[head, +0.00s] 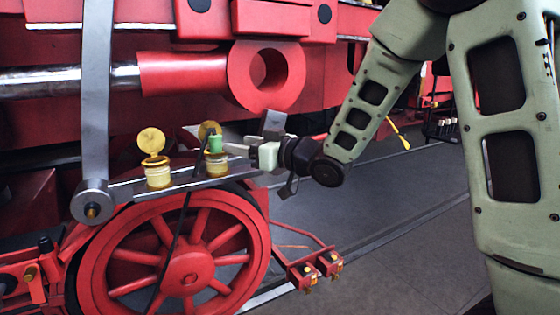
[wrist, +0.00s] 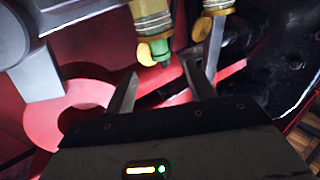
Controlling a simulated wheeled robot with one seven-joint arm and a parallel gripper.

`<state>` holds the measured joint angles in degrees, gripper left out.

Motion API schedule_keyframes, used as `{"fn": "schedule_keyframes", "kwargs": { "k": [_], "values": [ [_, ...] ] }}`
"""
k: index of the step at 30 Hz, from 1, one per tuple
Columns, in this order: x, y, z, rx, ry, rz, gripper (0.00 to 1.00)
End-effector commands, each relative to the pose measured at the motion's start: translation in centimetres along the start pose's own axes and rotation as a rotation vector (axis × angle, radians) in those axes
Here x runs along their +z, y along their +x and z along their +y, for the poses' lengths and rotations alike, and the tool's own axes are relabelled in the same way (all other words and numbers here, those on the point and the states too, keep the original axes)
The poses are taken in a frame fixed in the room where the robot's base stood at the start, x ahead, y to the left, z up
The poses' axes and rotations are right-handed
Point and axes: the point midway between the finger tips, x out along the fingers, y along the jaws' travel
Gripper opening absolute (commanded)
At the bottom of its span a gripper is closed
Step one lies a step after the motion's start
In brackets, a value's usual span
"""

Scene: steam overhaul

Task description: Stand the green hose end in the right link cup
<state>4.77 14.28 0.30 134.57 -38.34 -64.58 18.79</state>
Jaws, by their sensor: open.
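The green hose end (head: 215,143) stands upright in the mouth of the right link cup (head: 216,165), its lower part hidden inside. This brass-and-yellow cup has its round lid (head: 205,129) raised behind the hose end. The wrist view, upside down, also shows the green hose end (wrist: 159,52) at the cup's mouth (wrist: 154,22). My gripper (head: 235,149) is open just right of the hose end. In the wrist view the tips of my gripper (wrist: 160,72) lie either side of the green end, apparently apart from it.
The left link cup (head: 158,175), lid raised, stands on the same grey rod (head: 190,186). A dark hose (head: 181,222) hangs across the red spoked wheel (head: 190,268). A red ring-ended rod (head: 266,68) is above.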

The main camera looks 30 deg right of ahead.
Motion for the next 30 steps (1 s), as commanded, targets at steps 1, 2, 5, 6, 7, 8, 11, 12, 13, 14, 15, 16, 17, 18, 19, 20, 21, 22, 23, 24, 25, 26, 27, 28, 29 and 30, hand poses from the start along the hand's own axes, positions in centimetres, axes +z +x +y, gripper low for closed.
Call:
{"fn": "schedule_keyframes", "kwargs": {
  "k": [1, 2, 5, 6, 7, 8, 11, 12, 13, 14, 15, 16, 17, 18, 19, 20, 21, 22, 23, 24, 25, 26, 27, 28, 29, 30],
  "values": [
    [0.3, -1.3, 0.1, 0.004, -0.003, 0.004, 0.55],
    [0.4, -2.0, 0.1, 0.003, -0.002, 0.003, 0.55],
    [0.3, -4.4, 0.1, 0.005, -0.003, 0.003, 0.55],
    [0.3, -5.3, 0.0, 0.004, -0.002, 0.003, 0.55],
    [0.2, -5.9, 0.1, 0.004, -0.003, 0.003, 0.55],
    [0.2, -6.5, 0.1, 0.004, -0.003, 0.003, 0.55],
    [0.2, -8.2, 0.0, 0.003, -0.002, 0.003, 0.55],
    [0.1, -8.7, 0.1, 0.003, -0.003, 0.004, 0.55],
    [0.1, -9.1, 0.1, 0.002, -0.002, 0.003, 0.55],
    [0.1, -9.4, 0.0, 0.001, -0.001, 0.002, 0.55],
    [0.1, -9.8, 0.0, 0.001, -0.001, 0.002, 0.55],
    [0.0, -10.0, 0.0, 0.001, -0.001, 0.002, 0.55],
    [0.0, -10.1, 0.0, 0.001, -0.001, 0.002, 0.55],
    [0.0, -10.3, 0.0, 0.000, -0.001, 0.001, 0.55],
    [0.0, -10.4, 0.0, 0.000, -0.001, 0.001, 0.55],
    [0.0, -10.4, 0.0, 0.000, -0.001, 0.001, 0.55],
    [0.0, -10.5, 0.0, 0.000, 0.000, 0.001, 0.55],
    [0.0, -10.5, 0.0, 0.000, 0.000, 0.001, 0.55],
    [0.0, -10.5, 0.0, 0.000, 0.000, 0.001, 0.55],
    [0.0, -10.5, 0.0, 0.000, 0.000, 0.001, 0.55],
    [0.1, -10.4, -0.1, 0.001, -0.001, -0.003, 0.55],
    [0.3, -10.2, -0.2, 0.004, -0.002, -0.012, 0.55],
    [0.7, -9.9, -0.4, 0.012, -0.003, -0.030, 0.55],
    [1.1, -9.6, -0.6, 0.020, -0.005, -0.050, 0.55],
    [1.6, -9.2, -0.9, 0.031, -0.008, -0.075, 0.55],
    [2.5, -8.7, -1.3, 0.047, -0.012, -0.117, 0.55]
  ]
}}
